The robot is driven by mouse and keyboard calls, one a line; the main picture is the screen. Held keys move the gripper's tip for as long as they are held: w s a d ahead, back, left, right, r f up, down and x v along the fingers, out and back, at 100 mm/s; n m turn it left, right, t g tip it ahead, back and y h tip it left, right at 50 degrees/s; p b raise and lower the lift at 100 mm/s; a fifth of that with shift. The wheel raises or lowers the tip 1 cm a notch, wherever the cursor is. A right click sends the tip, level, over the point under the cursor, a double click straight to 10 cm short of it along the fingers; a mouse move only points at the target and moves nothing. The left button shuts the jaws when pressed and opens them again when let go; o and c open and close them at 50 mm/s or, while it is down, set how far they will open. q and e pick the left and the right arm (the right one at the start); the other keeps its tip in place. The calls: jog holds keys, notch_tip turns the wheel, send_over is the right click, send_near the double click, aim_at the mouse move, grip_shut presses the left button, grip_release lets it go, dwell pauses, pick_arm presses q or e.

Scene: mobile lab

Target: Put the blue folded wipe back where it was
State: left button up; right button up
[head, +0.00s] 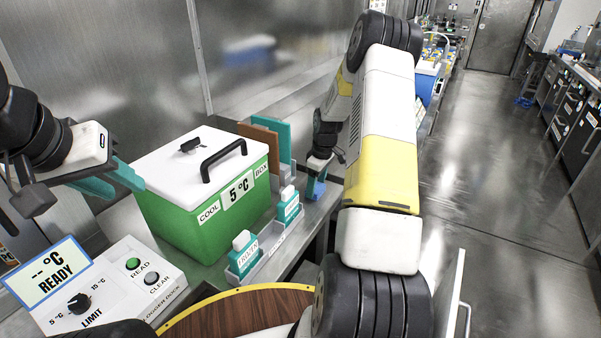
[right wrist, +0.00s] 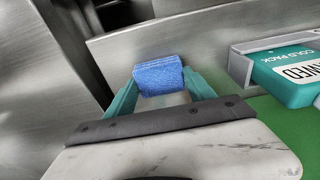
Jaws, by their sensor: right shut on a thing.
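The blue folded wipe (right wrist: 158,76) sits between the teal fingertips of my right gripper (right wrist: 160,88) in the right wrist view. In the head view my right gripper (head: 316,186) is shut on the wipe, low at the steel bench's right end, to the right of the cool box. Whether the wipe touches the bench is unclear. My left gripper (head: 112,182) is at the left, its teal fingers apart and empty, beside the cool box.
The green cool box (head: 190,205) with a white lid stands on the bench. Teal cold packs (head: 243,255) sit in a rack in front of it. A reader panel (head: 130,275) is at lower left. Brown and teal boards (head: 272,140) stand behind the box. Floor at right is clear.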

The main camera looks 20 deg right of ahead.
jog(key=o, duration=1.3)
jog(key=shift+f, duration=0.1)
notch_tip(320, 180, up, 12)
jog(key=s, duration=0.1)
notch_tip(320, 180, up, 9)
jog(key=m+t, duration=0.1)
send_over(320, 189)
jog(key=s+a, duration=0.4)
jog(key=a, duration=0.1)
jog(key=s+a+r+m+t, duration=0.1)
jog(key=s+a+r+m, duration=0.1)
jog(key=s+a+r, duration=0.45)
jog(key=s+a+r+m+t, duration=0.1)
jog(key=s+a+r, duration=0.1)
jog(key=s, duration=0.4)
jog(key=s+a+r+m+t, duration=0.1)
jog(key=s+a+m, duration=0.1)
jog(key=s, duration=0.4)
jog(key=s+a+r+m+t+y, duration=0.1)
jog(key=s+r, duration=0.1)
jog(key=s, duration=0.4)
jog(key=shift+s+a+r+m, duration=0.15)
jog(key=shift+a+r+m, duration=0.15)
jog(key=shift+a+m, duration=0.1)
